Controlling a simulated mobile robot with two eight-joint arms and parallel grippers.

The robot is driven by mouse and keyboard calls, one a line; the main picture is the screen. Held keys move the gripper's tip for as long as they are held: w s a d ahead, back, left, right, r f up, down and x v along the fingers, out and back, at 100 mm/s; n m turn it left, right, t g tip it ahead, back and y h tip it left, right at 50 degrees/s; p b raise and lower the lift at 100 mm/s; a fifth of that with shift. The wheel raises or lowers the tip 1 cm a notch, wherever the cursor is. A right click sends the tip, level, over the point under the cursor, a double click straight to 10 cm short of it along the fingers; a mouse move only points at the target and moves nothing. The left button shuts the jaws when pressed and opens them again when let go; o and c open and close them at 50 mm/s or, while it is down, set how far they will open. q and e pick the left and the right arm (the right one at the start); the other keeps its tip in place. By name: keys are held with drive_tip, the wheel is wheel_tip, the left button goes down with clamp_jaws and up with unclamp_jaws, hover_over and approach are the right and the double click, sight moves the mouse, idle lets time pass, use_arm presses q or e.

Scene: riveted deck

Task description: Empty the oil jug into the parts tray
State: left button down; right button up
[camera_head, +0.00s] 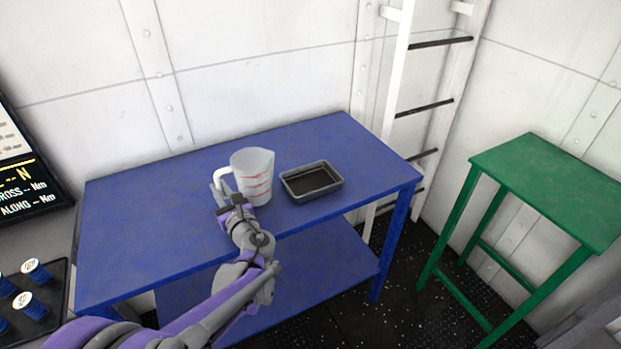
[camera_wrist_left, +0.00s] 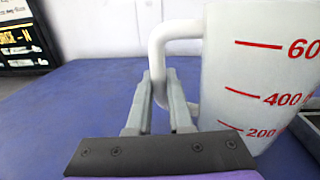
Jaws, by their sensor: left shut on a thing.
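The oil jug (camera_head: 256,177) is a whitish measuring jug with red marks. It stands upright on the blue table, its handle on the left. The jug (camera_wrist_left: 255,80) fills the right of the left wrist view; its contents cannot be made out. My left gripper (camera_head: 222,192) is at the handle side of the jug. In the left wrist view its fingers (camera_wrist_left: 160,88) are shut on the handle (camera_wrist_left: 158,48). The parts tray (camera_head: 311,181), a shallow grey rectangle with a dark inside, lies just right of the jug. My right gripper is not in view.
The blue table (camera_head: 135,210) is clear left of the jug and right of the tray. A green stool (camera_head: 548,185) stands at the right, a white ladder (camera_head: 395,110) behind the table. A display panel (camera_head: 25,165) and blue knobs (camera_head: 35,270) are at the left.

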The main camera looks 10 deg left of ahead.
sight(217, 177)
use_arm(q)
wheel_tip(217, 177, up, 5)
drive_tip(key=p, duration=0.3)
drive_tip(key=shift+r+p, duration=0.1)
drive_tip(key=shift+p, duration=0.2)
